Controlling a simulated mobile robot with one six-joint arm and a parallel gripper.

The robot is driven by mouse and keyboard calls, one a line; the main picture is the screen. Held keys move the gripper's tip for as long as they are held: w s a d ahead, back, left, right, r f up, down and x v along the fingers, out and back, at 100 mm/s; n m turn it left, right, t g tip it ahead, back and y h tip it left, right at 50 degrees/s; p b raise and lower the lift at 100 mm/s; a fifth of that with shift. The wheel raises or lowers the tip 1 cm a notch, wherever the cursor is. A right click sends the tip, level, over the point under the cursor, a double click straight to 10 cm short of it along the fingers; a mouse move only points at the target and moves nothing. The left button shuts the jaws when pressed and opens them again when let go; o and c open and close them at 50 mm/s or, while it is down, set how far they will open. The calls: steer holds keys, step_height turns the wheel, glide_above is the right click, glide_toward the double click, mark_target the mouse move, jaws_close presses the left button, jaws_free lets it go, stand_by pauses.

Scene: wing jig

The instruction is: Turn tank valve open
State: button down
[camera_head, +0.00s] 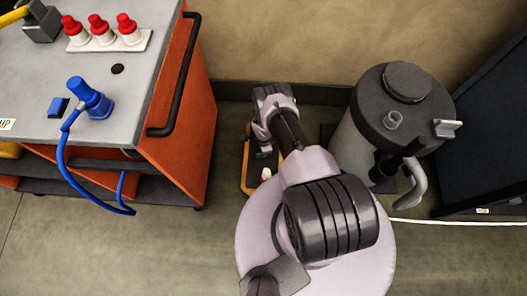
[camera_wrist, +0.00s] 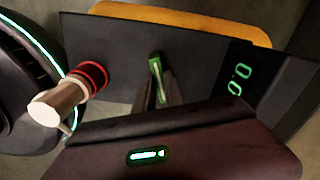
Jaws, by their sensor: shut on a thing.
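The valve is a small green lever (camera_wrist: 155,65) on the dark face of a yellow-edged unit (camera_wrist: 180,15) in the wrist view. My gripper (camera_wrist: 158,88) is shut on the lever, with its dark fingers hiding the lower part. The lever stands near upright in the picture. The unit's display (camera_wrist: 235,80) glows green and seems to read 0.0. In the head view my arm covers much of the yellow unit (camera_head: 248,172) on the floor and hides the valve and fingertips.
A pale knob with a red ring (camera_wrist: 90,76) sticks out left of the lever. An orange cart (camera_head: 180,130) with a black handle stands at left, with a blue hose (camera_head: 75,185) hanging from it. A grey canister (camera_head: 350,150) stands at right. A wall is close behind.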

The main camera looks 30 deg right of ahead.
steer(key=n, duration=1.3)
steer(key=shift+n, duration=0.3)
stand_by(0.3)
steer(key=c, duration=1.4)
jaws_free()
steer(key=shift+c, duration=0.2)
step_height(320, 180, up, 17)
steer(key=p, duration=0.9)
steer(key=shift+r, duration=0.2)
